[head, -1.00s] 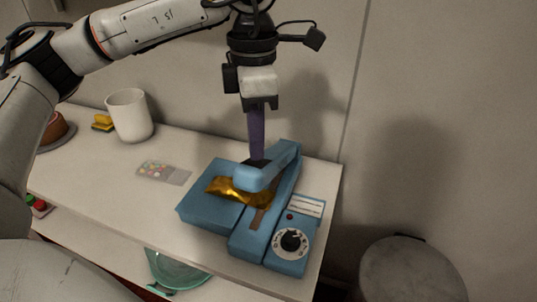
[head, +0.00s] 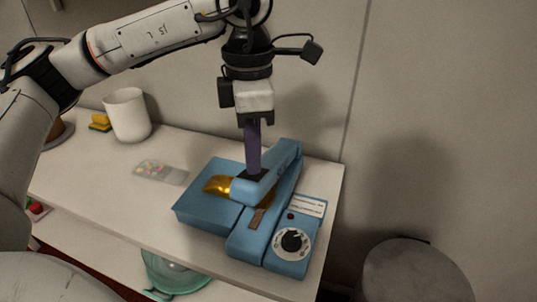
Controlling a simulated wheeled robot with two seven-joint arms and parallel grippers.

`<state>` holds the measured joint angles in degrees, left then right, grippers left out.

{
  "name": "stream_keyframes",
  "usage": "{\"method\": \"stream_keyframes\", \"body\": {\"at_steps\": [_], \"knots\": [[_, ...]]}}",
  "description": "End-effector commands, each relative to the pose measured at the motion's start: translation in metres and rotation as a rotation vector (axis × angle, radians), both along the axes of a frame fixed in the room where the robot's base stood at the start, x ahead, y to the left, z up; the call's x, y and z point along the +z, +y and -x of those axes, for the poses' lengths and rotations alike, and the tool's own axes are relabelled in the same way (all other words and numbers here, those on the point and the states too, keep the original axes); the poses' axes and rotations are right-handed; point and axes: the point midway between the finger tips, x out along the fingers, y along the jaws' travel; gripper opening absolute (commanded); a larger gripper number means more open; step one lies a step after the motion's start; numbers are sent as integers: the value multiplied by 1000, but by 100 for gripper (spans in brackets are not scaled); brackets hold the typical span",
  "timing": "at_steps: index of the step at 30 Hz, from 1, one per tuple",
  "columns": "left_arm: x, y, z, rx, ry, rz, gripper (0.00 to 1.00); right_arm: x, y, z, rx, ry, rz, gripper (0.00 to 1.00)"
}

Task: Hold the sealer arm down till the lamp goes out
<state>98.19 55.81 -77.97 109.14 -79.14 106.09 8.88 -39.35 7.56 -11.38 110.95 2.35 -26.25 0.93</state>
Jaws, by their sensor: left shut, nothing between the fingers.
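The blue sealer (head: 205,202) stands near the right end of the white counter. Its blue arm (head: 279,168) slants over a shiny gold bag (head: 217,185), which is partly hidden beneath it. My left gripper (head: 253,171) is shut and empty, pointing straight down. Its purple fingers meet the dark patch on the front end of the sealer arm and appear to touch it. The lamp (head: 291,216) is a small dark red dot above the dial (head: 291,242); I see no clear glow. My right gripper is out of view.
A white pot (head: 127,115), a yellow sponge (head: 100,122) and a blister pack (head: 160,172) lie to the left on the counter (head: 110,200). A teal-rimmed glass dish (head: 176,272) is below. A round grey bin lid (head: 415,272) stands right.

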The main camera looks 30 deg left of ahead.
Motion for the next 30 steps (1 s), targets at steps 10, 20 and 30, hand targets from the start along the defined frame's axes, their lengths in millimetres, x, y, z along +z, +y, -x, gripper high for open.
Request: {"method": "stream_keyframes", "body": {"at_steps": [10, 20, 30], "knots": [[-2, 0, 1, 0, 1, -1, 0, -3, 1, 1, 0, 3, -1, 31], [-18, -1, 6, 1, 1, 0, 0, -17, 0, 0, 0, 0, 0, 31], [-33, -2, 11, 0, 1, -1, 0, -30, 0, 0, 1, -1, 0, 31]]}}
